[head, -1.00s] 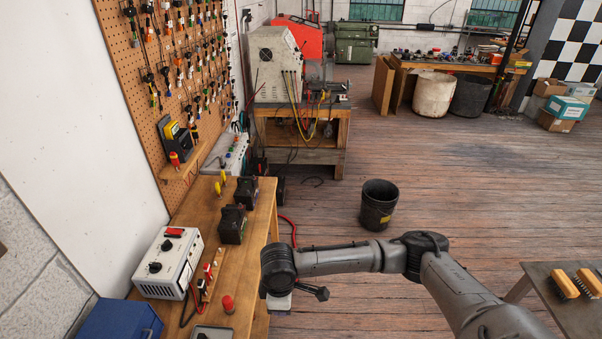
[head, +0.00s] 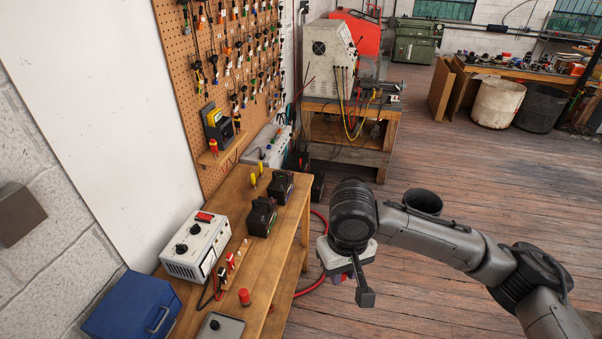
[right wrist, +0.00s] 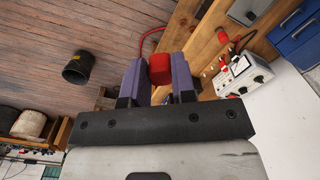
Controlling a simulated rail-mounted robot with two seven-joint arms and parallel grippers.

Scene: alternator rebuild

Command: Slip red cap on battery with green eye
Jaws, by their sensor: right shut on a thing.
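My right gripper (head: 355,285) hangs beside the bench's right edge in the head view, over the floor. In the right wrist view its purple fingers (right wrist: 158,80) are shut on a red cap (right wrist: 159,68). Two black batteries stand on the bench, a nearer one (head: 262,218) and a farther one (head: 282,187), up and left of the gripper in the head view. The gripper is apart from both. Another red cap-like piece (head: 244,297) stands on the bench. My left gripper is not in view.
The wooden bench (head: 238,277) also holds a white power supply (head: 195,247), a blue box (head: 130,308) and a grey box (head: 220,328). Yellow-handled pieces stand beside the batteries. A pegboard (head: 190,90) rises behind. A black bucket (head: 424,201) is partly behind my arm.

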